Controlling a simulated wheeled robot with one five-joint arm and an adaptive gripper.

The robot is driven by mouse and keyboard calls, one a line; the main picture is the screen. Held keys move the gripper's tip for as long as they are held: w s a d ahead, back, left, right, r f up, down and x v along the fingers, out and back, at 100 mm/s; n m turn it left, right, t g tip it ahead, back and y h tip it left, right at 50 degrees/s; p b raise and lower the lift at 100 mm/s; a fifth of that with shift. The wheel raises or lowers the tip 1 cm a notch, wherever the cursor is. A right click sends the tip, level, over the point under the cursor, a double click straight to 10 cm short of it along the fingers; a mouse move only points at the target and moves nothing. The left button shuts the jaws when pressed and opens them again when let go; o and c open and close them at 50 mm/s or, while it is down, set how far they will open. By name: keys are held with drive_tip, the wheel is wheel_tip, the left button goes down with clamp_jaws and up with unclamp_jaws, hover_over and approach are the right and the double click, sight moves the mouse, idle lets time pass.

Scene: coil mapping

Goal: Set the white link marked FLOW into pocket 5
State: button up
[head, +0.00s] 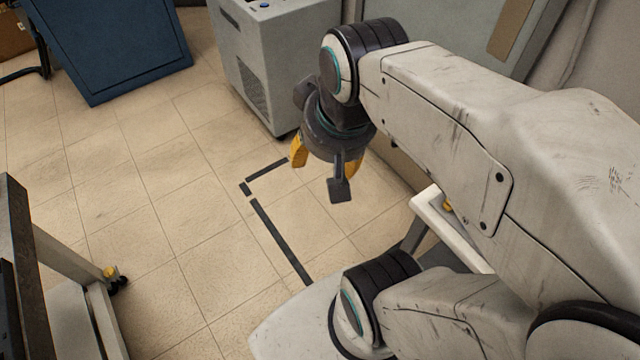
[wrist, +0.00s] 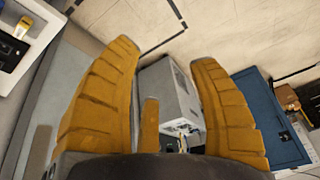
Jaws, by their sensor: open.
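My gripper (head: 328,160) hangs over the tiled floor in the head view, at the end of my raised arm. In the wrist view my gripper (wrist: 168,75) shows its yellow fingers spread apart, with nothing between them. The white link marked FLOW and pocket 5 cannot be made out in either view.
A grey cabinet (head: 270,60) stands behind my gripper, and also shows in the wrist view (wrist: 165,92). A blue cabinet (head: 115,45) stands at the back left. A white-framed stand (head: 90,310) is at the lower left. The tiled floor (head: 150,190) between is clear.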

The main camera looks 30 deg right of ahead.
drive_tip(key=s+a+f+n, duration=0.2)
drive_tip(key=s+a+n, duration=0.1)
drive_tip(key=shift+s+f+y, duration=0.25)
drive_tip(key=shift+s+y, duration=0.05)
drive_tip(key=shift+d, duration=0.1)
